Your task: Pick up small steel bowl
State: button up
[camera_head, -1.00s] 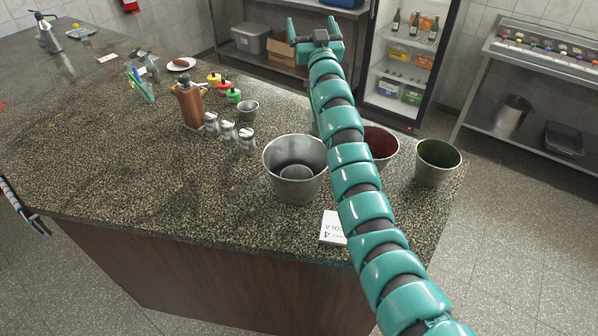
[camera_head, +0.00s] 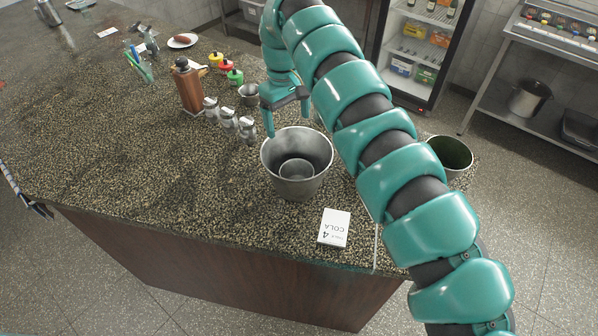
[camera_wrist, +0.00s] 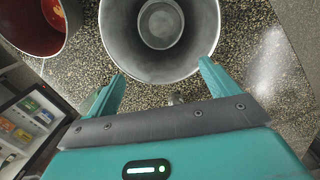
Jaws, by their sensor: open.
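A large steel bucket (camera_head: 278,185) stands on the counter near its front right. Inside it is a smaller round steel shape (camera_head: 296,169), which looks like a small bowl; I cannot tell it surely from the bucket's bottom. In the wrist view, the bucket (camera_wrist: 125,45) and inner round shape (camera_wrist: 161,25) lie beyond my fingertips. Another small steel bowl (camera_head: 249,95) stands by the sauce bottles. My gripper (camera_head: 287,113) is open and empty, pointing down at the bucket's far rim. In the wrist view, my gripper (camera_wrist: 162,74) has its fingers apart near that rim.
A green-lined bucket (camera_head: 451,155) stands right; a red-lined bucket (camera_wrist: 35,35) shows in the wrist view. The front left counter is clear.

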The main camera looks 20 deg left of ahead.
jog(key=p, duration=0.5)
send_over(297, 173)
jog(key=s, duration=0.2)
notch_tip(297, 173, down, 12)
jog(key=shift+s+d+r, duration=0.1)
jog(key=shift+s+r, duration=0.05)
jog(key=shift+s+d+f+p, duration=0.2)
jog(key=shift+f+p, duration=0.4)
jog(key=shift+p, duration=0.45)
notch_tip(297, 173, down, 3)
jog(key=shift+s+d+f+p, duration=0.1)
jog(key=shift+s+p, duration=0.05)
jog(key=shift+p, duration=0.75)
jog(key=shift+d+f, duration=0.1)
jog(key=shift+f, duration=0.3)
jog(key=c, duration=0.7)
